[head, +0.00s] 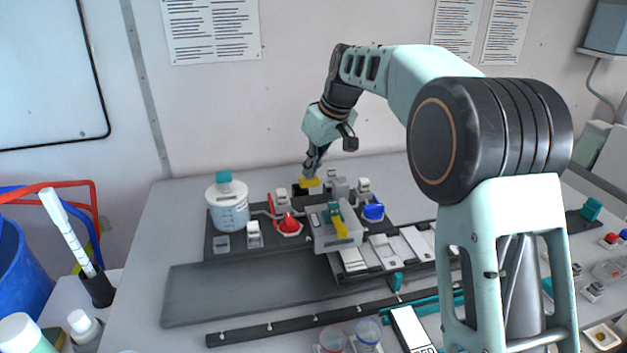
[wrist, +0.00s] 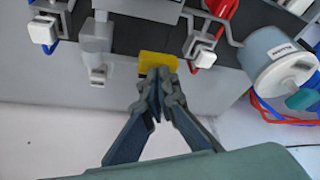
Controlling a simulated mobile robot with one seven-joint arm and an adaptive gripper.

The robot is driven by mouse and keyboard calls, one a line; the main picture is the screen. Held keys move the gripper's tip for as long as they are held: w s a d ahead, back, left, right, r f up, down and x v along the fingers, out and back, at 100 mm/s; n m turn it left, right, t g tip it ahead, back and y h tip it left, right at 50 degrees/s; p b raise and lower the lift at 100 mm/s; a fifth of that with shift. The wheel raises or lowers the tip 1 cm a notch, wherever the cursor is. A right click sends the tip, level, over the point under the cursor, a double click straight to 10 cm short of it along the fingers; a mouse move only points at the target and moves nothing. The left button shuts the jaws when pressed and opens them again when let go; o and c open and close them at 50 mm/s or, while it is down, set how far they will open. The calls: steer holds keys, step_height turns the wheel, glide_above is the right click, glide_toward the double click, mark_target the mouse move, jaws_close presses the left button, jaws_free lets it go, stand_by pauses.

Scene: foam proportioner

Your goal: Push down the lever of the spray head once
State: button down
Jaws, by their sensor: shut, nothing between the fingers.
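My gripper (head: 314,170) is shut and empty, pointing down at the back of the black base plate. Its fingertips are right at a yellow lever-like piece (head: 309,182), which sits beside a small black block (head: 298,190). In the wrist view the closed fingertips (wrist: 158,80) overlap the near edge of the yellow piece (wrist: 157,60). I cannot tell whether they touch it. The yellow piece looks like the spray head's lever, but the head's body is mostly hidden.
A white tub (head: 228,210) with a teal cap stands left on the plate. A red knob (head: 289,225), a blue knob (head: 373,211) and several small white-topped fittings surround the gripper. The wall is close behind. A grey strip (head: 250,293) lies in front.

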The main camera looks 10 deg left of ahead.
steer(key=shift+f+b, duration=0.9)
steer(key=shift+f, duration=0.6)
steer(key=shift+r, duration=0.1)
step_height(320, 180, up, 8)
steer(key=p, duration=0.7)
steer(key=shift+r, duration=0.1)
stand_by(0.6)
